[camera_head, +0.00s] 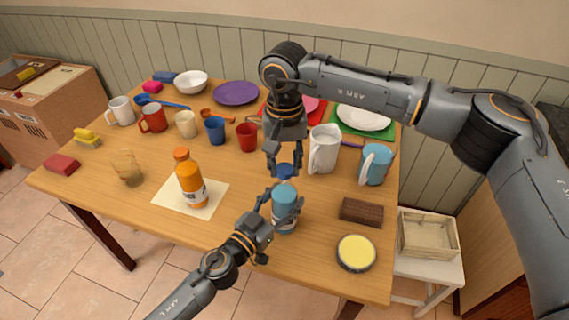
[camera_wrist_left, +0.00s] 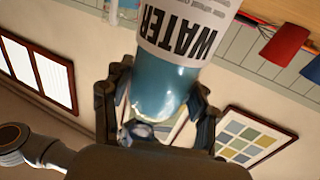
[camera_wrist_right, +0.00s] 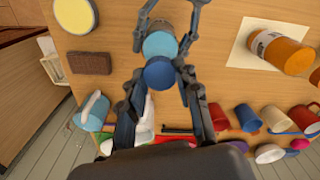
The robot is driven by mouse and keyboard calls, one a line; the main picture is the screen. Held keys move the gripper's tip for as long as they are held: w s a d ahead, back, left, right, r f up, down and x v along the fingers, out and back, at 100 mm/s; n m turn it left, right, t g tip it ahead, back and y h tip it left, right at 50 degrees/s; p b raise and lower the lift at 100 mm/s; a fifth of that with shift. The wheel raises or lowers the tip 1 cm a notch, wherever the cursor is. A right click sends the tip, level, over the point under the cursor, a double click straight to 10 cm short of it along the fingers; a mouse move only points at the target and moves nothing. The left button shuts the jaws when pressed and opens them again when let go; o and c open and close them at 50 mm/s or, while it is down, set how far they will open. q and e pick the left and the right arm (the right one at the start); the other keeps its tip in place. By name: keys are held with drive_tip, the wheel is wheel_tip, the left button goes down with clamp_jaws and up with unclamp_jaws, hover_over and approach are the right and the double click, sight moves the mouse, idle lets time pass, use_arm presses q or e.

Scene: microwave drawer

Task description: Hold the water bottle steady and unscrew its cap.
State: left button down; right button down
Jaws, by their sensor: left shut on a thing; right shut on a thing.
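The water bottle (camera_head: 284,203) is light blue with a white label, near the table's front edge. My left gripper (camera_head: 280,212) is shut around its upper part. In the left wrist view, the bottle (camera_wrist_left: 165,85) shows upside down with "WATER" on its label. The dark blue cap (camera_head: 285,171) is between the fingers of my right gripper (camera_head: 284,166), just above the bottle and apparently apart from it. In the right wrist view, the cap (camera_wrist_right: 160,73) sits between the fingers, with the bottle's light blue top (camera_wrist_right: 160,44) beyond it. The bottle's mouth is not clear.
An orange bottle (camera_head: 190,178) stands on a pale sheet to the left. A brown block (camera_head: 361,211) and a yellow-topped round tin (camera_head: 356,252) are to the right. Several cups and plates fill the back.

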sight(285, 168)
drive_tip(key=shift+r, duration=0.15)
drive_tip(key=shift+r, duration=1.9)
use_arm(q)
drive_tip(key=shift+c, duration=1.6)
unclamp_jaws()
